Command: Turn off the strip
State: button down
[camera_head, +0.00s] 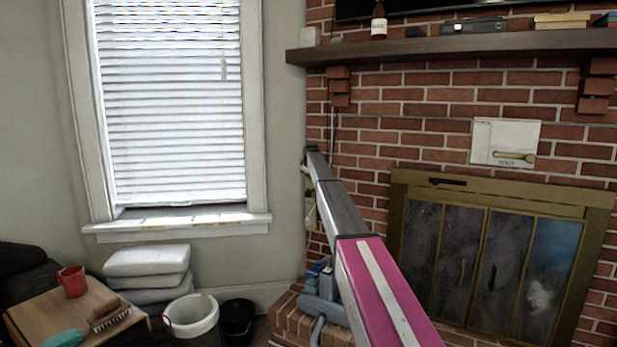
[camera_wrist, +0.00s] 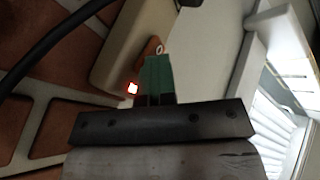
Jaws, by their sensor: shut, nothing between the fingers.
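The strip (camera_wrist: 122,48) is a beige bar against the brick wall in the wrist view. A small red-lit switch (camera_wrist: 133,88) glows near its lower edge. My gripper (camera_wrist: 155,58) is shut and empty, with its green fingers beside the lit switch and overlapping the strip in the picture. I cannot tell whether the fingertips touch it. An orange-brown piece (camera_wrist: 151,45) shows just behind the fingertips. In the head view my arm reaches the corner by the bricks, and its far end hides most of the strip.
A black cable (camera_wrist: 50,38) curves past the strip. The mantel (camera_head: 450,47) juts out above my arm. A fireplace screen (camera_head: 490,260) stands right of it. A blue-grey object (camera_head: 320,292) lies on the brick hearth below. The window (camera_head: 175,105) is to the left.

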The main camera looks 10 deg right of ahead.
jog(key=shift+w+r, duration=0.1)
jog(key=shift+s+a, duration=0.2)
jog(key=shift+s, duration=0.2)
jog(key=s+a+v, duration=0.1)
jog(key=v, duration=1.1)
jog(key=shift+a+f, duration=0.35)
jog(key=shift+f, duration=0.1)
jog(key=shift+f, duration=0.15)
jog(key=shift+a+f+g, duration=0.25)
jog(key=shift+f+g, duration=0.05)
jog(key=shift+f, duration=0.25)
